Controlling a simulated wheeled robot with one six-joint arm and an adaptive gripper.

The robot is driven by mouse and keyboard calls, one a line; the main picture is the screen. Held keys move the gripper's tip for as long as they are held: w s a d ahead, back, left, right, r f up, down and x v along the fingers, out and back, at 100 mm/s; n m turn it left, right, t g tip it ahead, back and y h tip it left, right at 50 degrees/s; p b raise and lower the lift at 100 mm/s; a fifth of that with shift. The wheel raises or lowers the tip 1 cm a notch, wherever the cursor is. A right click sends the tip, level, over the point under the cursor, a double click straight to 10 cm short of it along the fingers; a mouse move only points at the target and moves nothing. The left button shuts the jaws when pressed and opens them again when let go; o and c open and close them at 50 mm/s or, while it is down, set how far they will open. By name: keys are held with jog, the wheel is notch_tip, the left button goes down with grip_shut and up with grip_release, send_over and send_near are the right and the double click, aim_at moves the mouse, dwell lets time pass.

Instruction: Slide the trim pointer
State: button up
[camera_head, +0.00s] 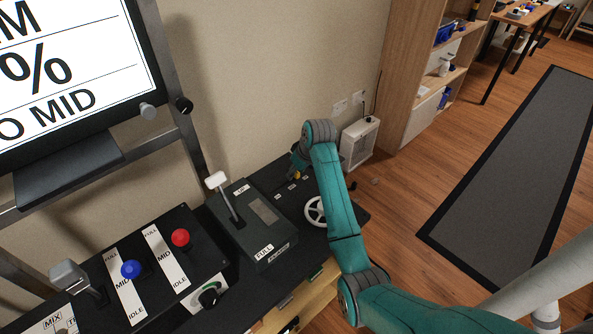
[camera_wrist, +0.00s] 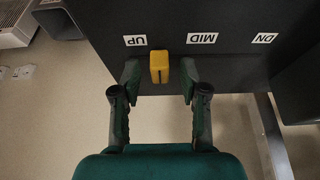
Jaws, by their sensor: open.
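The trim pointer is a small yellow block (camera_wrist: 159,67) in the wrist view, at the edge of a dark panel (camera_wrist: 235,70). It stands just right of the white UP label (camera_wrist: 135,40), left of the MID label (camera_wrist: 202,38) and far from the DN label (camera_wrist: 265,38). My gripper (camera_wrist: 159,78) is open, with one finger on each side of the pointer and a gap at both sides. In the head view my gripper (camera_head: 299,160) is at the far end of the panel, with a bit of yellow (camera_head: 296,175) showing beside it.
A white handwheel (camera_head: 316,211) sits close to my arm. A flap lever box (camera_head: 252,225) with a white handle stands to its left. Red (camera_head: 180,237) and blue (camera_head: 131,269) knobs are further left. A screen (camera_head: 65,75) reads "O MID". Floor at right is open.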

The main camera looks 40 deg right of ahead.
aim_at(285, 181)
grip_shut()
jog(key=shift+s+a, duration=0.1)
jog(key=shift+a, duration=1.9)
grip_release()
jog(key=v, duration=1.2)
